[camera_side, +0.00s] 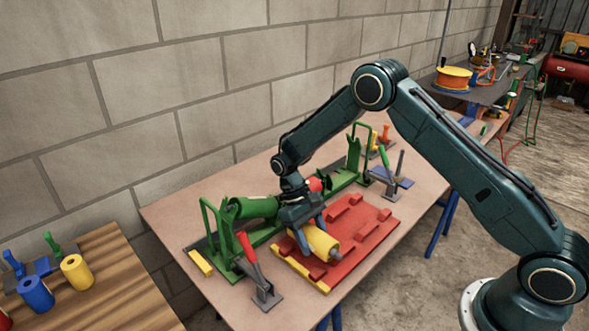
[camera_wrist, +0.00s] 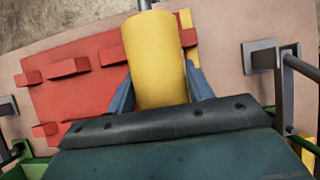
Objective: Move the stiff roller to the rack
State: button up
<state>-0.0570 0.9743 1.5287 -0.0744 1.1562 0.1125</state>
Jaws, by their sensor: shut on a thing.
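A yellow roller (camera_side: 320,241) with a grey shaft end lies level between the fingers of my gripper (camera_side: 311,232). It also shows large in the wrist view (camera_wrist: 158,55), with a blue finger on either side of it. My gripper (camera_wrist: 160,92) is shut on this roller. The roller is over the red rack board (camera_side: 365,228), which has several raised red blocks. I cannot tell whether the roller touches the blocks. The red board also shows to the left of the roller in the wrist view (camera_wrist: 75,90). Nothing marks which roller is stiff.
A red-handled clamp (camera_side: 250,250) stands at the front left, and a green-handled clamp (camera_side: 385,165) at the back right. Other rollers, blue (camera_side: 36,292) and yellow (camera_side: 77,272), stand on the wooden table.

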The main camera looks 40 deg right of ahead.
jog(key=shift+f, duration=1.4)
jog(key=o, duration=1.5)
jog(key=v, duration=1.2)
jog(key=shift+w+r, duration=0.2)
jog(key=shift+r, duration=0.1)
jog(key=shift+w+r, duration=0.25)
jog(key=shift+r, duration=0.2)
jog(key=shift+r, duration=0.15)
